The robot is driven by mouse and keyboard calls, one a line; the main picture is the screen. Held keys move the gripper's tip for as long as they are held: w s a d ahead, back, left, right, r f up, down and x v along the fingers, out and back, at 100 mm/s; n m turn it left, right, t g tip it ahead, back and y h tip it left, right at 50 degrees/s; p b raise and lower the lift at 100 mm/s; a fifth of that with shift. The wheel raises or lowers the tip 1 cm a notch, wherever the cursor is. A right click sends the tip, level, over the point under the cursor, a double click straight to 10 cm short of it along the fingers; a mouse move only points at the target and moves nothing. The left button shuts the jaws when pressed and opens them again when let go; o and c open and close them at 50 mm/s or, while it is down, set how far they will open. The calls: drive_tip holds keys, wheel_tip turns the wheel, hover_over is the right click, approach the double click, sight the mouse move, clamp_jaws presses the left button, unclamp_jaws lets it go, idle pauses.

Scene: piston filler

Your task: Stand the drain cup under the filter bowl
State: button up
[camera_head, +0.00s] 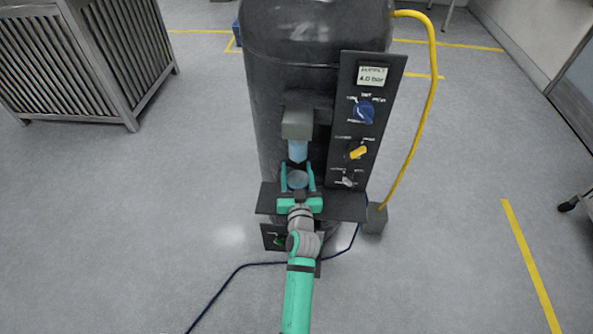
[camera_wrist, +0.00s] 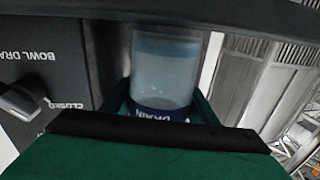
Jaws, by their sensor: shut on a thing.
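The filter bowl (camera_head: 298,150) is a pale blue, clear piece with a pointed lower end, hanging under a grey block (camera_head: 297,122) on the dark machine. The drain cup (camera_head: 297,180) is round and clear, just below the bowl in the head view. My green gripper (camera_head: 297,178) is shut on the cup, one finger on each side. In the wrist view the cup (camera_wrist: 165,70) shows between the fingers, with a dark blue lettered band partly hidden by my gripper. I cannot tell whether the cup touches the black shelf (camera_head: 340,206).
A black panel (camera_head: 349,120) with a blue knob (camera_head: 363,111), a yellow lever (camera_head: 357,152) and a grey lever (camera_head: 348,180) stands right of the bowl. A yellow hose (camera_head: 425,110) hangs at the right. A dark cable (camera_head: 222,288) lies on the floor. A slatted metal cabinet (camera_head: 85,60) stands left.

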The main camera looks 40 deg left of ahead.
drive_tip(key=shift+w+a+f, duration=0.15)
drive_tip(key=shift+f, duration=0.05)
drive_tip(key=shift+f, duration=0.1)
drive_tip(key=o, duration=1.1)
drive_tip(key=v, duration=1.2)
